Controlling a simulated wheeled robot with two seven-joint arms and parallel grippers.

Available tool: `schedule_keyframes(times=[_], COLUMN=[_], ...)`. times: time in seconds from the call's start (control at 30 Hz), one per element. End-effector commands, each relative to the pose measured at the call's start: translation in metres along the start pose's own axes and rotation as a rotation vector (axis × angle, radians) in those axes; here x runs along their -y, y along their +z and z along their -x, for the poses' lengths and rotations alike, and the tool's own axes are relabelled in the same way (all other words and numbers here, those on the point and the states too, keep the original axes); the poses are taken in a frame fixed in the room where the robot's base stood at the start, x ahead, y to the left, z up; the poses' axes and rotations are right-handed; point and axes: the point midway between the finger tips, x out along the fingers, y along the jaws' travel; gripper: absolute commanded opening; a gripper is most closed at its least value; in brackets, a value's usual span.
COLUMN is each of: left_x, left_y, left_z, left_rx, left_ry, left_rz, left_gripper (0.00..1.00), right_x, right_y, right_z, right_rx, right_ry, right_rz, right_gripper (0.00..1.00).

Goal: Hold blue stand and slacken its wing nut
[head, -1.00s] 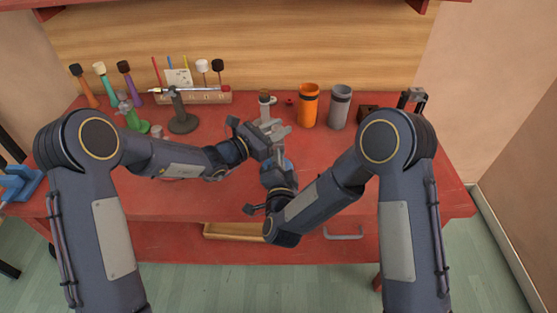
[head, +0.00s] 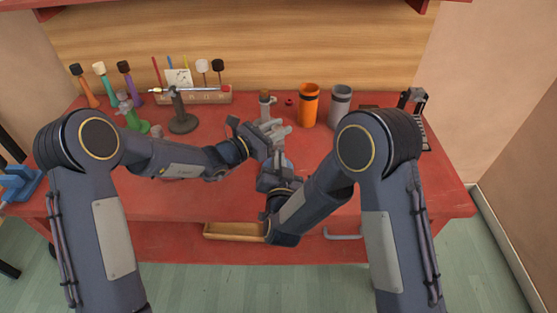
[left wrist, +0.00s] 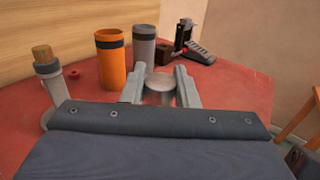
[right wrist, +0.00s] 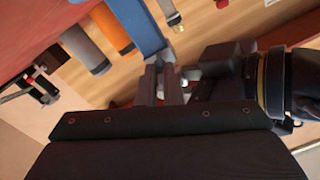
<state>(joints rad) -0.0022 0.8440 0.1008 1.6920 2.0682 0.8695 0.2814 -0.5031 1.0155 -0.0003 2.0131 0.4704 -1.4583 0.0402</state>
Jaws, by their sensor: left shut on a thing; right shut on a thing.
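The blue stand (head: 289,162) is mostly hidden behind my grippers in the head view; only a small blue patch shows. A long blue part shows in the right wrist view (right wrist: 143,28). My left gripper (head: 279,131) is shut on the stand, and a round grey top (left wrist: 160,82) sits between its fingers in the left wrist view. My right gripper (head: 280,163) is just below and nearer, against the stand. Its fingers (right wrist: 172,88) are shut on a small part, apparently the wing nut, which they largely hide.
An orange cup (head: 308,106) and a grey cup (head: 339,107) stand behind my grippers. A cork-topped grey bottle (head: 265,105) is close behind the left gripper. A dark stand (head: 182,115) and a green stand (head: 130,115) are left.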

Motion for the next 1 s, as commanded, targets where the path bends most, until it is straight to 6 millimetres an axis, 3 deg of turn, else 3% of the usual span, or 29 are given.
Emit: schedule_keyframes(times=[0.4,0.43,0.5,0.77,1.0], left_x=[0.0,0.0,0.0,0.0,0.0], left_y=[0.001,0.001,0.001,0.001,0.0], left_z=[0.0,0.0,0.0,0.0,0.0], left_rx=[0.002,0.002,0.002,0.001,0.001], left_ry=[0.0,0.001,0.0,0.0,0.0], left_rz=[-0.001,-0.001,-0.001,-0.001,-0.001], left_gripper=[0.0,0.0,0.0,0.0,0.0], right_x=[0.0,0.0,0.0,0.0,0.0], right_y=[0.003,0.003,0.002,0.001,0.002], right_z=[0.001,0.001,0.001,0.002,0.032], right_rx=[0.009,0.009,0.007,0.004,0.008], right_ry=[0.0,0.0,0.0,0.0,-0.002], right_rz=[0.007,0.007,0.007,0.006,0.008], right_gripper=[0.0,0.1,0.16,0.16,0.16])
